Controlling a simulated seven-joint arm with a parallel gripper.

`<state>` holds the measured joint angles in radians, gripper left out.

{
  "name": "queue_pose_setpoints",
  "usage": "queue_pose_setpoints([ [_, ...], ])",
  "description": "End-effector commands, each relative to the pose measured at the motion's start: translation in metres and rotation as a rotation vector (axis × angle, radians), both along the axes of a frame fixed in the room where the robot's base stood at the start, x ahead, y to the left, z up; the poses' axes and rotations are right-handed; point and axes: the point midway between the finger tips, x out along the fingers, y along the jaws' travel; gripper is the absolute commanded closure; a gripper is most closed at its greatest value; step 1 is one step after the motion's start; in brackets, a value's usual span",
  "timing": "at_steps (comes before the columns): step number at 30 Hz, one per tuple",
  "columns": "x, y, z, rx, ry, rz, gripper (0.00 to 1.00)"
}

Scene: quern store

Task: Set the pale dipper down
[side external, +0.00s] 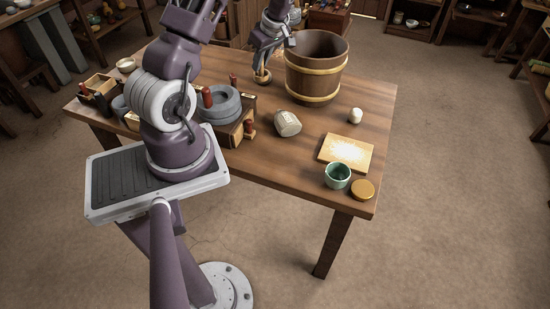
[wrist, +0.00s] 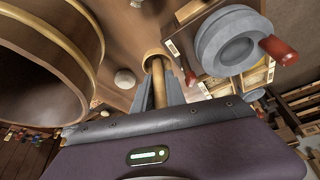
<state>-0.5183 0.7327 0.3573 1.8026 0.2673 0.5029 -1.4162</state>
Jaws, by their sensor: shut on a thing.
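My gripper (side external: 266,52) points down over the far part of the wooden table, just left of the bucket. It is shut on the pale dipper (side external: 262,78), whose round tan bowl hangs below the fingers. In the wrist view my gripper (wrist: 159,88) holds the dipper's handle between its two fingers, with the dipper's rim (wrist: 153,54) beyond the fingertips. The bowl is close to the tabletop (side external: 310,175). I cannot tell whether it touches.
A wooden bucket (side external: 314,68) stands close on the right. A grey quern (side external: 219,103) with a red handle stands nearer, on the left.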

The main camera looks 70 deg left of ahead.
Motion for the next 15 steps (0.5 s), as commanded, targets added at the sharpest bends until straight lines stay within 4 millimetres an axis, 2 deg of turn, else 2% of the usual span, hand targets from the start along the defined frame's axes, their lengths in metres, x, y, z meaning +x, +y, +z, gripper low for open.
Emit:
queue_pose_setpoints([
  [6,-0.013,-0.096,-0.001,0.000,0.005,0.472,1.00],
  [9,-0.022,-0.136,0.002,0.000,0.003,0.697,1.00],
  [12,-0.030,-0.165,0.006,0.000,0.002,0.872,1.00],
  [15,-0.035,-0.186,0.009,-0.001,0.002,1.001,1.00],
])
